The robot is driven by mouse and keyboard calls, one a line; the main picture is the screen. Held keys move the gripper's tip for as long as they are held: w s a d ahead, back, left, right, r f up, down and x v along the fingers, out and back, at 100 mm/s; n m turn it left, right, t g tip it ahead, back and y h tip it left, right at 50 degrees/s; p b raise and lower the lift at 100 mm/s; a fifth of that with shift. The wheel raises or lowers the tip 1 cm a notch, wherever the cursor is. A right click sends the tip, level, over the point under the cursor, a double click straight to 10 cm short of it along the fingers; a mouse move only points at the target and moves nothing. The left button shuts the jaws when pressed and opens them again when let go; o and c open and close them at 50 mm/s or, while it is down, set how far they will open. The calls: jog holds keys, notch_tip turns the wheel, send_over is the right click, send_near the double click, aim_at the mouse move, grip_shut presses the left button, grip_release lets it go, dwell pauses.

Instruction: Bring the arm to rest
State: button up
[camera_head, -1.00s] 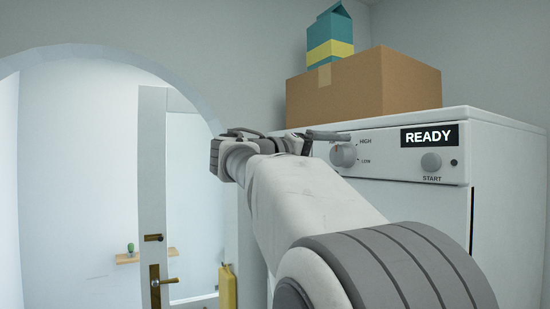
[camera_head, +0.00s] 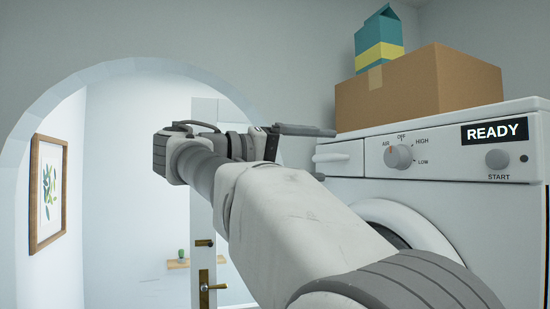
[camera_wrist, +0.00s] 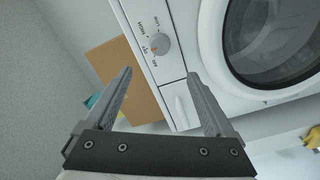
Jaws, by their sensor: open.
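My gripper (camera_wrist: 160,98) is open and empty in the wrist view, its two fingers spread apart. Beyond the fingers the wrist view shows the front of a white washing machine. In the head view my arm reaches from the lower right towards the middle. My gripper (camera_head: 305,132) shows there in front of the machine's upper left corner, seen edge-on. The washing machine (camera_head: 460,200) stands at the right with a READY display. My arm hides part of its door.
A cardboard box (camera_head: 420,90) stands on the machine, with a teal and yellow carton (camera_head: 380,42) on top. An archway at the left opens onto a white door (camera_head: 203,245), a framed picture (camera_head: 48,195) and a small shelf (camera_head: 178,263).

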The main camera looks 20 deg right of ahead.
dwell(0.4)
jog(key=s+f+n+t+y, duration=0.1)
jog(key=s+f+n+y, duration=0.15)
jog(key=f, duration=0.45)
jog(key=s+d+f+n+t+y, duration=0.1)
jog(key=s+f+y, duration=0.1)
jog(key=f+y, duration=0.35)
jog(key=s+f+n+t+y, duration=0.1)
jog(key=s+f+n, duration=0.15)
jog(key=f, duration=0.65)
jog(key=s+a+f+y, duration=0.3)
jog(key=f, duration=0.3)
jog(key=s+a+f+m+y, duration=0.1)
jog(key=s+a+f+y, duration=0.2)
jog(key=f, duration=0.3)
jog(key=s+a+f+t+y, duration=0.1)
jog(key=s+a+f+y, duration=0.2)
jog(key=f, duration=0.3)
jog(key=shift+s+a+f+m, duration=0.25)
jog(key=shift+s+a+m, duration=0.15)
jog(key=shift+s+a, duration=0.45)
